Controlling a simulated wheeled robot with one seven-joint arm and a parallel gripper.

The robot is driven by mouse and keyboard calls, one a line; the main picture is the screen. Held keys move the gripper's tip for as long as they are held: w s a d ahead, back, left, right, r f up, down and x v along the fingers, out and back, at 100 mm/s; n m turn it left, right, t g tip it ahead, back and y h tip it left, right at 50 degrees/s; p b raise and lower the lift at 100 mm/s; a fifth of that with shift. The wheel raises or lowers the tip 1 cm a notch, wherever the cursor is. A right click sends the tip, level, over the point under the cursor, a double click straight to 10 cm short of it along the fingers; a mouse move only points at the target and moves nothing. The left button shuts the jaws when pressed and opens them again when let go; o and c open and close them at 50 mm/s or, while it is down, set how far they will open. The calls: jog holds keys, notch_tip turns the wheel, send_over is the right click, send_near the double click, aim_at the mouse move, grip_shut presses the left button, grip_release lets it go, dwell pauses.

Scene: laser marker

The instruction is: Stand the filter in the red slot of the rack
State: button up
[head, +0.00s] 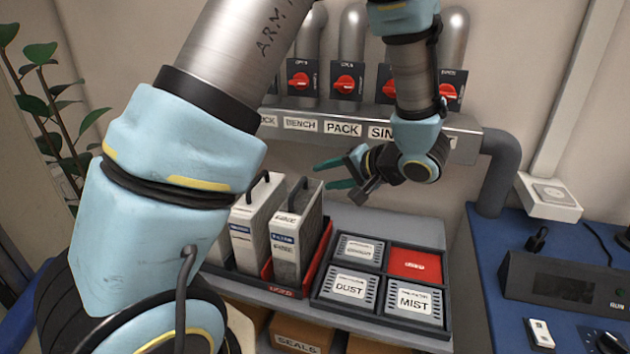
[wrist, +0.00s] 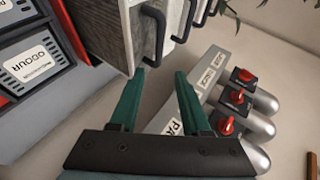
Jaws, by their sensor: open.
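Several grey filters with black handles stand in a red-edged tray (head: 325,248) left of the middle in the head view. The rightmost filter (head: 287,262) has a blue-marked label on its front. My gripper (head: 322,174) is open and empty, with teal fingers pointing left, above and beside this filter. In the wrist view the gripper's fingertips (wrist: 159,76) are close to the handle (wrist: 153,35) of the nearest filter; I see no grip on it. The black rack (head: 372,312) has four compartments; its back right one is the red slot (head: 415,264), with no filter standing in it.
The other rack compartments carry labels such as DUST and MIST. Behind is a pipe manifold (head: 480,125) with red knobs. A blue bench (head: 500,235) with a black device (head: 550,278) stands at the right. My arm hides part of the left side.

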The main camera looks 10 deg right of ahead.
jog(key=w+a+r+n+h, duration=0.3)
jog(key=w+h, duration=0.5)
jog(key=s+a+f+n+g, duration=0.1)
jog(key=s+a+n+g, duration=0.1)
jog(key=s+a+g, duration=0.2)
jog(key=s+a+f+n+g+y, duration=0.1)
jog(key=s+a+g, duration=0.3)
jog(key=s+a, duration=0.6)
jog(key=a+n, duration=0.1)
jog(key=a, duration=0.3)
jog(key=shift+s+a+f, duration=0.25)
jog(key=shift+s+a, duration=0.05)
